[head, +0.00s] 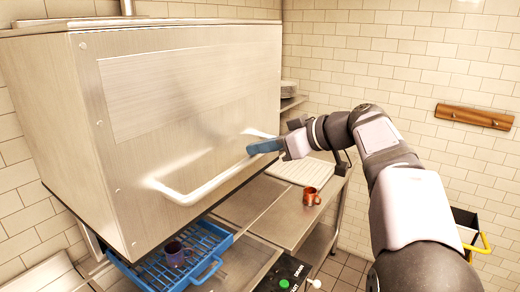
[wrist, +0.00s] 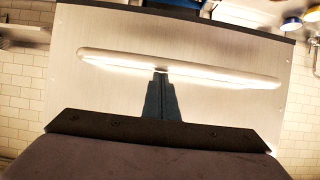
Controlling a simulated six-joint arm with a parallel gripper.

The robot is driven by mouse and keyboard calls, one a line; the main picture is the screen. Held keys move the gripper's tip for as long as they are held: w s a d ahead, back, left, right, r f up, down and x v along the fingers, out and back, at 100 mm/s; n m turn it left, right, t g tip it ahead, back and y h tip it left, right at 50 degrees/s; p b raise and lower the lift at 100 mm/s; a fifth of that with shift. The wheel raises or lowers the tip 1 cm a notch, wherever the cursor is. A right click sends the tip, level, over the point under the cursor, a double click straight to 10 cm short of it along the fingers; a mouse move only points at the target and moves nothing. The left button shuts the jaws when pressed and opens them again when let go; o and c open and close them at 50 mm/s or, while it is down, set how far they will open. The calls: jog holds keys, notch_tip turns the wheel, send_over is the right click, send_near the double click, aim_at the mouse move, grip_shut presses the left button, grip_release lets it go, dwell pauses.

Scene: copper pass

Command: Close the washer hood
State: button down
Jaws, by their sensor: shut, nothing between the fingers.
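The washer hood (head: 185,95) is a large brushed-steel box at the left of the head view. It is raised, with open space between its lower edge and the rack and counter below. Its long pale bar handle (head: 205,185) runs across the lower front; the handle also shows in the wrist view (wrist: 220,75). My gripper (head: 262,146) is shut and empty at the handle's right part in the head view. In the wrist view its dark fingertips (wrist: 160,77) meet the handle's lower edge; I cannot tell whether they touch it.
A blue rack (head: 205,262) with a purple mug (head: 177,253) sits under the hood. An orange mug (head: 311,196) stands on the steel counter (head: 270,222) near a white ribbed tray (head: 297,171). A control panel with a green button (head: 284,283) is at the front.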

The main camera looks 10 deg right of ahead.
notch_tip(320, 180, down, 40)
jog(key=b, duration=4.1)
jog(key=shift+r+b, duration=0.2)
jog(key=shift+b, duration=0.2)
jog(key=shift+f, duration=0.1)
jog(key=s+d+r+p, duration=0.3)
jog(key=s+d+r, duration=0.3)
jog(key=r, duration=0.3)
jog(key=shift+r+p, duration=0.15)
jog(key=shift+p, duration=0.15)
